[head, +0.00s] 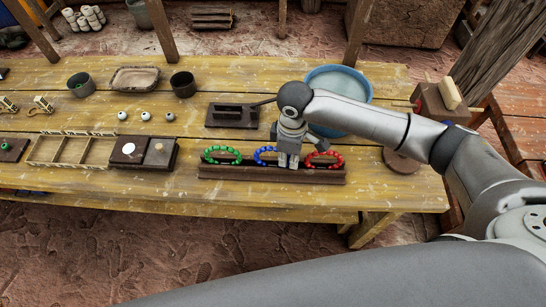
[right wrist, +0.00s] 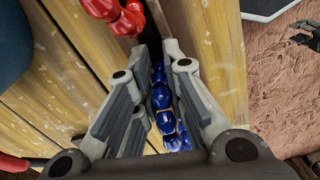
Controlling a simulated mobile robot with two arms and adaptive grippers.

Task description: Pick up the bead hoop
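The dark wooden rack (head: 215,172) at the table's front holds three bead hoops side by side. The green hoop (head: 209,156) is at left, the blue hoop (head: 262,150) in the middle and the red hoop (head: 336,164) at right. My right gripper (head: 287,161) points down at the right part of the blue hoop and covers some of it. Red beads (right wrist: 131,20) lie just outside the fingers. My left gripper is not in view.
A blue basin (head: 343,76) of water stands behind my right arm. A dark tool block (head: 222,115) is behind the rack. A divided tray (head: 45,150) and a dark board (head: 128,160) lie to the left. Table between board and rack is clear.

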